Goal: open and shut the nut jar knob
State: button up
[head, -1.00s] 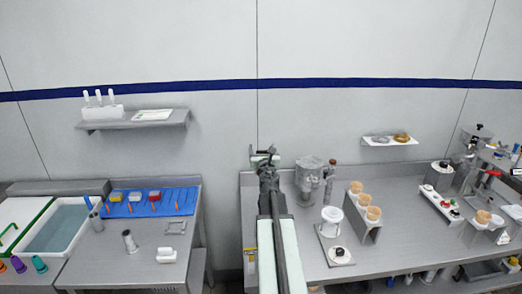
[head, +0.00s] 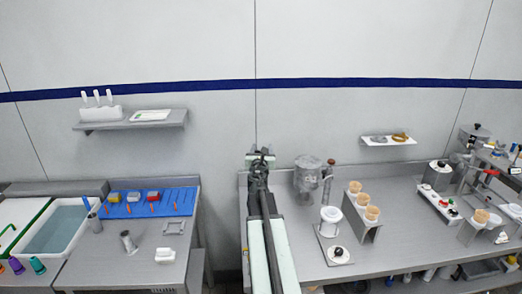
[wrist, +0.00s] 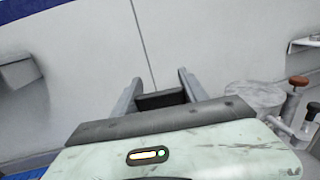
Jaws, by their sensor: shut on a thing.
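My gripper (head: 261,152) is at the far end of my outstretched arm, before the wall at the back left of the right-hand bench. In the wrist view its fingers (wrist: 160,82) stand apart, with a dark block (wrist: 161,100) between them; I cannot tell what it is. A grey metal jar (head: 307,175) stands to the right of my gripper, apart from it, and shows in the wrist view (wrist: 256,97). A post with a red-brown knob (head: 331,162) stands beside it. Nothing marks which vessel is the nut jar.
A white cup (head: 330,214) and a black-knobbed white disc (head: 339,252) are on a plate nearer the front. A rack with several tan cups (head: 371,213) stands right of them. A wall shelf (head: 388,141) is above. The left bench holds a blue mat (head: 120,206).

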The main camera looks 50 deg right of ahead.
jog(key=m+g+h, duration=0.2)
jog(key=g, duration=0.1)
jog(key=m+g, duration=0.1)
jog(key=shift+s+d+g+h, duration=0.2)
jog(key=shift+d+g+h, duration=0.1)
jog(key=shift+h, duration=0.1)
jog(key=m+g, duration=0.1)
jog(key=g, duration=0.1)
jog(key=m+g+h, duration=0.1)
jog(key=m+g, duration=0.1)
jog(key=s+m+g, duration=0.1)
jog(key=m+g, duration=0.1)
jog(key=g, duration=0.1)
jog(key=shift+d, duration=0.15)
jog(key=m+g, duration=0.2)
jog(key=g, duration=0.1)
jog(key=s+m+g, duration=0.1)
jog(key=m+g, duration=0.1)
jog(key=g, duration=0.1)
jog(key=shift+s+y, duration=0.1)
jog(key=shift+y, duration=0.3)
jog(key=shift+s+a+m+g+y, duration=0.2)
jog(key=shift+m+g+y, duration=0.3)
jog(key=shift+g, duration=0.4)
jog(key=shift+s+a+m+g+y, duration=0.1)
jog(key=shift+s+m+g+y, duration=0.15)
jog(key=shift+m+g, duration=0.55)
jog(key=o, duration=1.4)
jog(key=shift+a, duration=0.1)
